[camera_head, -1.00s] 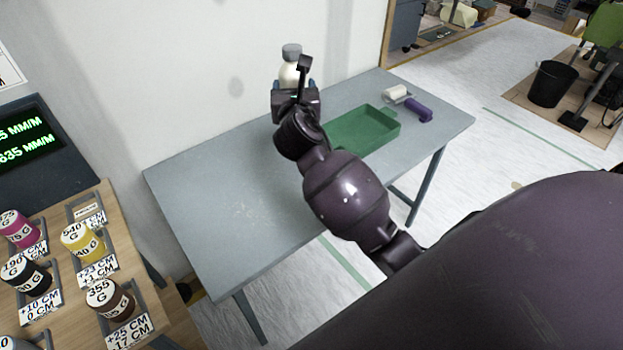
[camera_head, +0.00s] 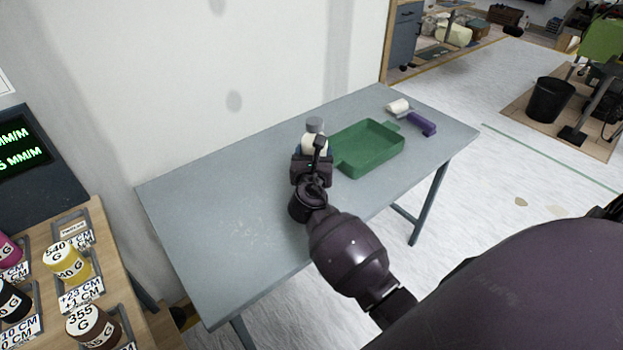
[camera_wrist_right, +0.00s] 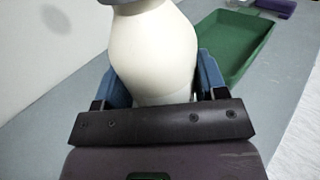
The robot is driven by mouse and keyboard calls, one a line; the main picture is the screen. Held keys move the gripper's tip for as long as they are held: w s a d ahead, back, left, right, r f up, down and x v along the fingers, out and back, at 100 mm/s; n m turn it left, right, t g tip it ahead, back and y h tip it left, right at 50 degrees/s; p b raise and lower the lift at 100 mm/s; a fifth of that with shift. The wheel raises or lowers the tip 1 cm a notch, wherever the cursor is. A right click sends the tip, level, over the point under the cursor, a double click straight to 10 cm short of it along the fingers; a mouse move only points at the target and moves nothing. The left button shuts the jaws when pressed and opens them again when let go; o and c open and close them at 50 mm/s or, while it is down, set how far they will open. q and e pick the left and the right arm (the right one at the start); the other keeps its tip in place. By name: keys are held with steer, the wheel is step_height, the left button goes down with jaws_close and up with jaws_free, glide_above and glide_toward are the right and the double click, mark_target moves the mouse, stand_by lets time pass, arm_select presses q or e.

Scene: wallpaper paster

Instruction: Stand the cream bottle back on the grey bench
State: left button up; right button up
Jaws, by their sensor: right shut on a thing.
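The cream bottle (camera_head: 312,144) with a grey cap is upright in my right gripper (camera_head: 314,157), which is shut on it. In the right wrist view the bottle's round cream body (camera_wrist_right: 153,55) fills the middle, between the blue finger pads of the gripper (camera_wrist_right: 155,85). The grey bench (camera_head: 220,215) lies under the gripper and bottle. The bottle's base is hidden by the gripper, so I cannot tell whether it touches the bench. My left gripper is not in view.
A green tray (camera_head: 345,171) lies on the bench just right of the bottle. A purple-handled roller (camera_head: 421,124) lies farther right. The wall (camera_head: 240,60) runs behind the bench. The bench's left part is clear. A wooden table (camera_head: 95,215) with paint pots stands at left.

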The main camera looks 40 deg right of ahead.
steer(key=shift+f, duration=0.75)
step_height(320, 180, down, 5)
steer(key=shift+r+b, duration=0.15)
steer(key=shift+b, duration=0.9)
steer(key=shift+f, duration=0.6)
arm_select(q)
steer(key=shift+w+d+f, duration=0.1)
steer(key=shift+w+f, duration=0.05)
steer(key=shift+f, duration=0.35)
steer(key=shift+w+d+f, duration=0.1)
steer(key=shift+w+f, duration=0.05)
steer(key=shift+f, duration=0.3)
arm_select(e)
steer(key=o, duration=1.3)
